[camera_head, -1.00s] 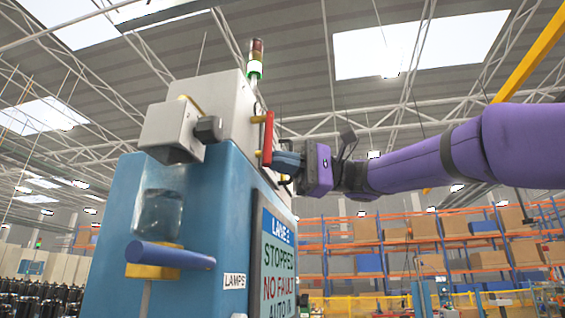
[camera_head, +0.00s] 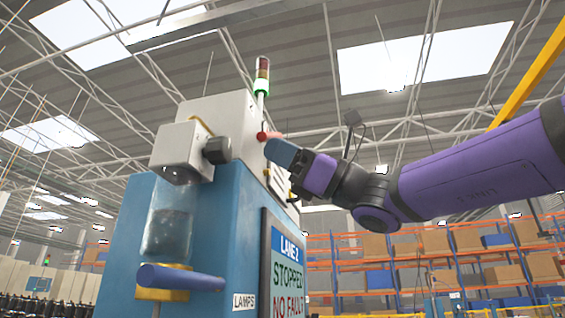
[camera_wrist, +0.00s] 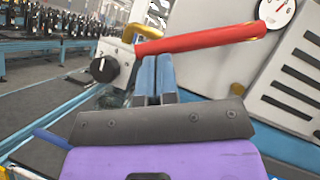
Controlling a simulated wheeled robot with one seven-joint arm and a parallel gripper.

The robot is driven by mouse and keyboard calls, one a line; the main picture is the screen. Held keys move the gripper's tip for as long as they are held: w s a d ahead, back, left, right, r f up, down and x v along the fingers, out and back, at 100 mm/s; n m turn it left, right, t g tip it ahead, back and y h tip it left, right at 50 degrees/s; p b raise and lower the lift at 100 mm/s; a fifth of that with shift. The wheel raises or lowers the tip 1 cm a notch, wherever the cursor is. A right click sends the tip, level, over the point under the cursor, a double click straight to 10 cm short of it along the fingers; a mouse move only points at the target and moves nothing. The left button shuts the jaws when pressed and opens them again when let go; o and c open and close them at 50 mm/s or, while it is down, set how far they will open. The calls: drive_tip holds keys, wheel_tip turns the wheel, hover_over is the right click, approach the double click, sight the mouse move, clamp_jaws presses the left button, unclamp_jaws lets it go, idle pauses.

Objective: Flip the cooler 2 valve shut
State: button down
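A red lever (camera_wrist: 200,40), taken as the cooler 2 valve handle, runs nearly level across the wrist view, just beyond my fingertips. No label on it is readable. In the head view only its rounded red end (camera_head: 262,136) shows clearly, on the upper side of the pale box above the blue cabinet. My gripper (camera_wrist: 155,62) has its two blue fingers side by side with hardly a gap, at the lever's lower edge. They seem to touch it, not clasp it. In the head view my gripper (camera_head: 275,150) is just right of the red end.
The blue cabinet (camera_head: 215,215) carries a LANE 2 screen (camera_head: 288,275), a blue handle (camera_head: 180,278) below a clear bowl (camera_head: 167,225), and a lamp stack (camera_head: 262,77). A black knob (camera_wrist: 104,69) and a gauge (camera_wrist: 276,12) flank the lever. Open room lies right of the cabinet.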

drive_tip(key=m+t, duration=0.1)
drive_tip(key=s+r+m+t, duration=0.1)
drive_tip(key=m, duration=0.1)
drive_tip(key=m+t, duration=0.1)
drive_tip(key=shift+s+a+r+m, duration=0.3)
drive_tip(key=shift+r+m, duration=0.05)
drive_tip(key=shift+m, duration=0.05)
drive_tip(key=shift+s+a+r+m+t, duration=0.15)
drive_tip(key=shift+r+m+t, duration=0.25)
drive_tip(key=shift+m+t, duration=0.3)
drive_tip(key=shift+s+d+r+m+t, duration=0.15)
drive_tip(key=shift+r+m+t, duration=0.25)
drive_tip(key=shift+m+t, duration=0.25)
drive_tip(key=shift+s+a+r+m+t, duration=0.15)
drive_tip(key=shift+r+m+t, duration=0.25)
drive_tip(key=shift+m+t, duration=0.25)
drive_tip(key=shift+r, duration=0.1)
